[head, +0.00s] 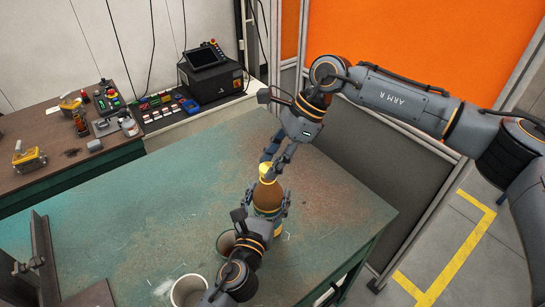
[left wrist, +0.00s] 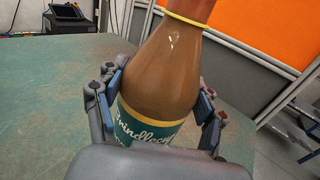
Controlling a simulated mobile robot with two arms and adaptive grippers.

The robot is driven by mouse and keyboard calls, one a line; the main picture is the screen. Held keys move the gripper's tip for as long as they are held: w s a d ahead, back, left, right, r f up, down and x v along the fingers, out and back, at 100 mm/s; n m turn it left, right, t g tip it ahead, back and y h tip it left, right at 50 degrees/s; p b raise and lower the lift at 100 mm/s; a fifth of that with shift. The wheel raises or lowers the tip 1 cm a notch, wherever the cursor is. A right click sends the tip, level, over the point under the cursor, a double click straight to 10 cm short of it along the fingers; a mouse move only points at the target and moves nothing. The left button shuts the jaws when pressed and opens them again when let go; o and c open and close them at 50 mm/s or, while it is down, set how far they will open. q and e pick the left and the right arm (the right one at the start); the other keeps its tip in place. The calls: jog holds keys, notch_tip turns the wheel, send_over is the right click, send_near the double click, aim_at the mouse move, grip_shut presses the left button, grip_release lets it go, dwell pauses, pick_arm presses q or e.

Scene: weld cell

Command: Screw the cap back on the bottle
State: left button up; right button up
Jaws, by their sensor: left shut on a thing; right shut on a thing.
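A brown bottle (head: 267,193) with a green and yellow label stands upright on the green worktable (head: 150,215). My left gripper (head: 267,208) is shut around the bottle's body. In the left wrist view its fingers (left wrist: 158,105) press on both sides of the bottle (left wrist: 165,65), at the label (left wrist: 148,128). A yellow cap (head: 266,169) is at the top of the bottle. My right gripper (head: 271,163) comes down from above and is shut on the cap. The fingers partly hide the cap, so I cannot tell how its thread sits.
A dark metal piece (head: 42,262) is at the table's left. A brown side bench (head: 60,155) holds tools and controls. The table's middle is clear.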

jog(key=shift+f, duration=0.5)
dwell(0.4)
